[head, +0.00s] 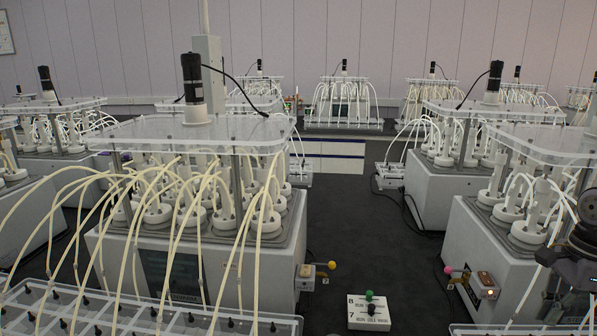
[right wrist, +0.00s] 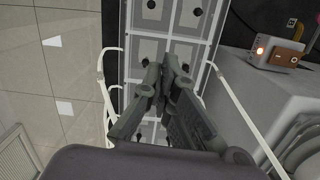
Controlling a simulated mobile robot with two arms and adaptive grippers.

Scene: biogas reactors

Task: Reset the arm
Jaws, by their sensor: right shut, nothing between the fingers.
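My right gripper (right wrist: 161,72) is shut and empty in the right wrist view. Its two dark fingers meet above a tray with grey panels and black knobs (right wrist: 148,46). In the head view my right arm and gripper show dark at the right edge, partly cut off by the frame, in front of the right reactor unit (head: 492,240). My left gripper is not in view.
A large reactor (head: 165,235) with pale tubes stands at left. A white box with a green knob (head: 369,311) lies between the units. Small valve boxes with a yellow knob (head: 332,265) and a pink knob (head: 448,270) stick out at the sides. The dark aisle (head: 345,210) is clear.

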